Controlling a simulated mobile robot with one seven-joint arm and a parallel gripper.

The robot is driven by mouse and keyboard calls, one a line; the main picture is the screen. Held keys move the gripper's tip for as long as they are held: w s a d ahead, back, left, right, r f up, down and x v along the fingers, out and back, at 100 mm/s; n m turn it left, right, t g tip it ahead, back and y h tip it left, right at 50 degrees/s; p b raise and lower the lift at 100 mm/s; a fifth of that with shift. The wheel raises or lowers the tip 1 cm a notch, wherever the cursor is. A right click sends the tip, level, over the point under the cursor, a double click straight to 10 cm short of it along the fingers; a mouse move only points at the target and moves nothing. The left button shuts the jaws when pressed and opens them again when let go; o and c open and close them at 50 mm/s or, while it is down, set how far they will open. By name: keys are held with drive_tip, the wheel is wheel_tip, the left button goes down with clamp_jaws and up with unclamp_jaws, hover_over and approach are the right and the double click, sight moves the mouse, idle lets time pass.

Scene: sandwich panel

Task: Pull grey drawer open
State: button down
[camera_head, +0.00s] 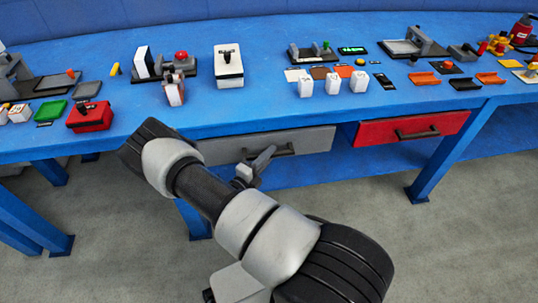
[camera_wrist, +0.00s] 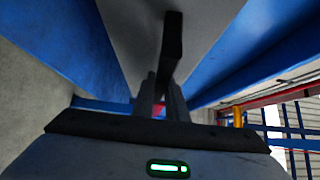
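The grey drawer (camera_head: 312,141) is under the blue table's front edge, left of the red drawer. Its front looks about level with the table edge. Its dark bar handle (camera_head: 284,149) is partly hidden by my gripper (camera_head: 262,160). In the wrist view, the dark handle (camera_wrist: 173,40) stands out from the pale drawer front (camera_wrist: 138,18). The two fingers of my gripper (camera_wrist: 161,95) lie on either side of the handle, close against it, and look shut on it. The exact contact is in shadow.
A red drawer (camera_head: 365,135) with a dark handle is to the right, apparently shut. Blue table legs (camera_head: 440,155) stand on both sides. The blue table top (camera_head: 255,112) above carries many small objects, including a red box (camera_head: 90,117) near the front edge.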

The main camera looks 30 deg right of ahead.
drive_tip(key=s+a+p, duration=0.1)
drive_tip(key=s+a, duration=0.2)
drive_tip(key=s, duration=0.8)
drive_tip(key=s+a+p, duration=0.1)
drive_tip(key=s+a, duration=0.2)
drive_tip(key=s, duration=0.8)
drive_tip(key=shift+s+a, duration=0.25)
drive_tip(key=shift+s, duration=0.15)
drive_tip(key=c, duration=1.8)
unclamp_jaws()
drive_tip(key=shift+o, duration=0.2)
drive_tip(key=v, duration=1.7)
drive_tip(key=shift+a+p, duration=0.2)
drive_tip(key=shift+p, duration=0.15)
drive_tip(key=shift+s+a, duration=0.1)
